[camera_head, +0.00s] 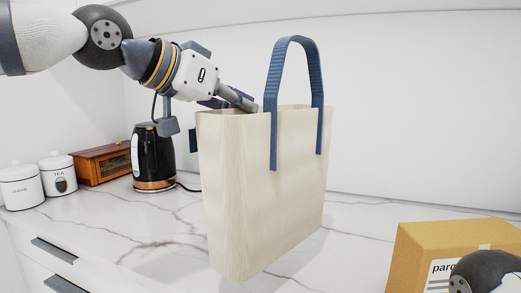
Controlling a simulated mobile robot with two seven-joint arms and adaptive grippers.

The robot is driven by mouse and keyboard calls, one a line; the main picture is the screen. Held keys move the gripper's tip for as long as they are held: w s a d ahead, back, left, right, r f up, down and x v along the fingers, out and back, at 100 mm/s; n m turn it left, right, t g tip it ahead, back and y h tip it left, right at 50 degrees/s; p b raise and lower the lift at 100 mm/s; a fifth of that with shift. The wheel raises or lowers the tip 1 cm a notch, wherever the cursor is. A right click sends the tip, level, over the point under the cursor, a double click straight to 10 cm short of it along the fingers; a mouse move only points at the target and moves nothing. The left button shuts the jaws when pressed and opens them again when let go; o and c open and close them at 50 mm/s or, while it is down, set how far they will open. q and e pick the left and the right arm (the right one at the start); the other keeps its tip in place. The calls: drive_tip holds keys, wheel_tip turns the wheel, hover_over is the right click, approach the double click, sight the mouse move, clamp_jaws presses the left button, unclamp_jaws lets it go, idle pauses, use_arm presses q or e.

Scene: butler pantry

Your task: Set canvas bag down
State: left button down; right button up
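The canvas bag (245,190) is cream with blue handles. It is upright at the middle of the head view, over the marble counter. One blue handle (290,55) arches above its rim. I cannot tell whether its base touches the counter. My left gripper (240,98) comes in from the upper left, with its fingers at the bag's top left rim. The rim and the fingers overlap, so I cannot tell whether they are shut on the bag or its other handle. My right gripper is not in view; only a dark part of my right arm shows at the lower right corner.
A black kettle (152,160), a wooden box-like item (103,163) and two white canisters (20,188) stand at the left. A cardboard parcel (425,255) is at the lower right. The marble counter (365,215) is clear between bag and parcel. A white wall is behind.

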use_arm(q)
drive_tip(key=w+f, duration=0.1)
drive_tip(key=d+f, duration=0.1)
drive_tip(key=w+d+f, duration=0.1)
drive_tip(key=f, duration=0.1)
drive_tip(key=shift+w+d+f, duration=0.1)
drive_tip(key=shift+w+d, duration=0.05)
drive_tip(key=shift+w, duration=0.15)
drive_tip(key=shift+w+d+f, duration=0.1)
drive_tip(key=shift+d+f, duration=0.05)
drive_tip(key=shift+f, duration=0.8)
drive_tip(key=shift+w+d+f, duration=0.1)
drive_tip(key=shift+f, duration=0.8)
drive_tip(key=shift+f, duration=0.1)
drive_tip(key=c, duration=1.8)
unclamp_jaws()
drive_tip(key=shift+s+a, duration=0.15)
drive_tip(key=v, duration=1.1)
drive_tip(key=shift+s+a+r, duration=0.15)
drive_tip(key=shift+s+r, duration=0.1)
drive_tip(key=shift+r, duration=0.05)
